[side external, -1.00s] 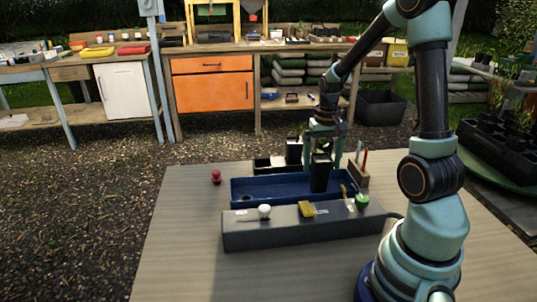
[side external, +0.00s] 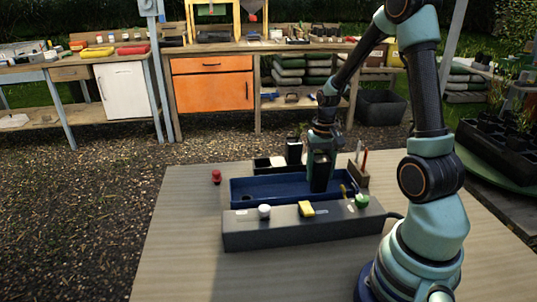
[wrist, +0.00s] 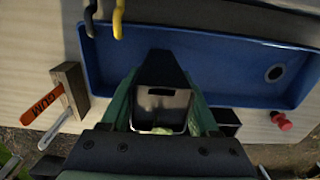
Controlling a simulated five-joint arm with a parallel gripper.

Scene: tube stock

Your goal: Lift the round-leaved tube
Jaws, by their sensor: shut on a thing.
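Leaf shape is too small to tell. My gripper (side external: 320,156) is directly above and around the tube, its fingers closed against two sides. In the wrist view the teal fingers of my gripper (wrist: 160,112) flank the tube. I cannot tell whether the tube's bottom touches the tray floor.
The long blue tray (side external: 253,190) has a drain hole. Behind it is a low black tray (side external: 262,164) with another black tube (side external: 293,151). A grey box (side external: 270,233) stands in front. A wooden label holder (side external: 358,177) is right, a red knob (side external: 216,177) left.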

